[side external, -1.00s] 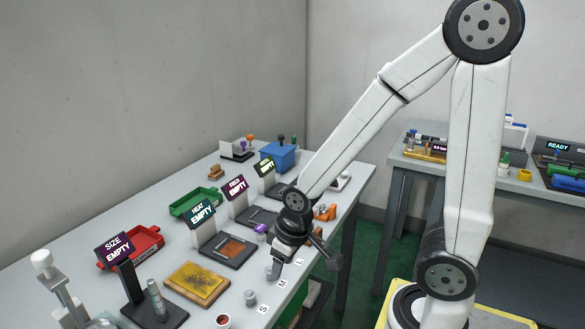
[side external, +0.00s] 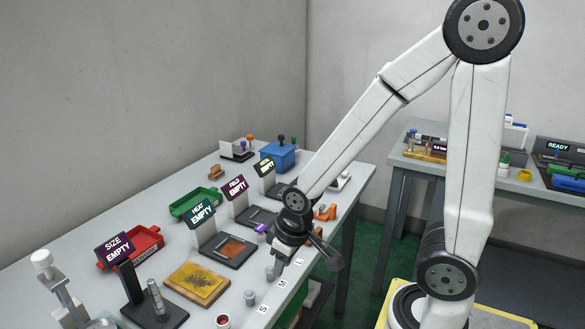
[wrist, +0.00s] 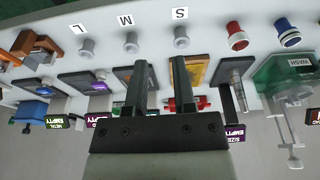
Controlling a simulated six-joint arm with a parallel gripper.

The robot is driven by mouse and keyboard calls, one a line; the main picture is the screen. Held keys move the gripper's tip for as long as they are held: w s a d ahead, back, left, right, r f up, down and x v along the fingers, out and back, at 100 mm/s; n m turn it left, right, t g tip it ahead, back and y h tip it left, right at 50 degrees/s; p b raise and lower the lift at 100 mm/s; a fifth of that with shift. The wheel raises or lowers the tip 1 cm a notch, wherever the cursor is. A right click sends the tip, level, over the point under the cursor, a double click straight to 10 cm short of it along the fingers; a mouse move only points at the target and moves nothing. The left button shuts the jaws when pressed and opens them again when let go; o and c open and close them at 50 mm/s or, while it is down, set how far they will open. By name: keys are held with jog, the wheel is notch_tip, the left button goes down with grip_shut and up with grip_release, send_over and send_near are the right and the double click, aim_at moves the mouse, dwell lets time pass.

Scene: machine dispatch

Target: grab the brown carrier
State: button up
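A small brown piece (side external: 216,172), which may be the brown carrier, lies far back on the long grey bench, behind the green tray. I cannot tell its exact shape at this size. My gripper (side external: 280,264) points down over the bench's near edge, by the letters S, M and L, well apart from the brown piece. In the wrist view my gripper (wrist: 160,65) shows two black fingers spread apart with nothing between them. I cannot make out the brown piece clearly in the wrist view.
Grey pegs stand by the letters, one the S peg (wrist: 181,37). An orange fixture (side external: 325,213) is behind my gripper. A red tray (side external: 150,250), green tray (side external: 193,203), blue box (side external: 278,157) and upright signs reading EMPTY, such as the HEAT sign (side external: 201,213), crowd the bench.

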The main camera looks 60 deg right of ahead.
jog(key=n+g+h, duration=0.4)
jog(key=n+h, duration=0.9)
jog(key=n, duration=0.3)
send_near(319, 228)
jog(key=shift+s+d+f, duration=0.3)
jog(key=shift+d+f, duration=0.1)
jog(key=shift+d, duration=0.1)
jog(key=shift+s+d+f, duration=0.3)
jog(key=shift+d+f, duration=0.15)
jog(key=shift+w+d+n+h, duration=0.3)
jog(key=shift+w+n, duration=0.1)
jog(key=shift+n, duration=0.2)
jog(key=shift+x, duration=1.25)
jog(key=shift+x, duration=2.6)
